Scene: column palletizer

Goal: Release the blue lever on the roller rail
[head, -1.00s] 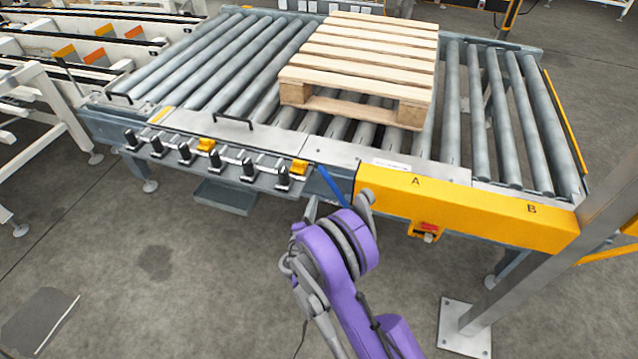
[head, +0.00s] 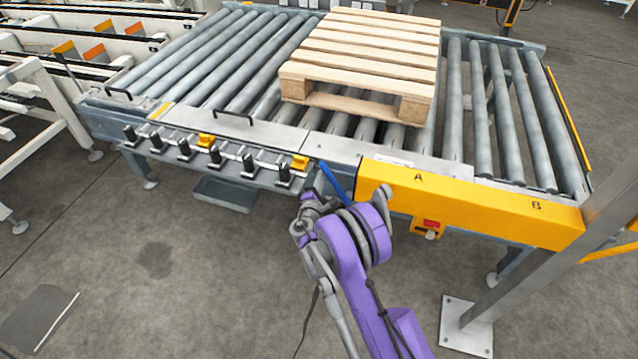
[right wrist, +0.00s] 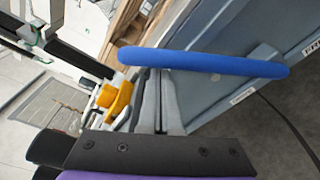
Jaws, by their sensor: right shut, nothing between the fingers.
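The blue lever (head: 331,182) sits at the front side of the roller rail (head: 335,148), just left of the yellow cover, and slants down to the right. My wrist hides its lower end in the head view. In the right wrist view the blue lever (right wrist: 205,63) runs almost level across the picture. My right gripper (right wrist: 157,75) is shut and empty. Its fingertips are right at the lever's left part, in line with it; I cannot tell whether they touch. In the head view my right gripper (head: 316,190) is mostly hidden by its own wrist. My left gripper is not in view.
A yellow cover (head: 470,203) marked A and B runs along the rail's front, with a red-topped switch box (head: 430,229) below. Several black clamps and yellow blocks (head: 300,162) line the front left. A wooden pallet (head: 365,60) lies on the rollers. A steel post (head: 545,250) stands right.

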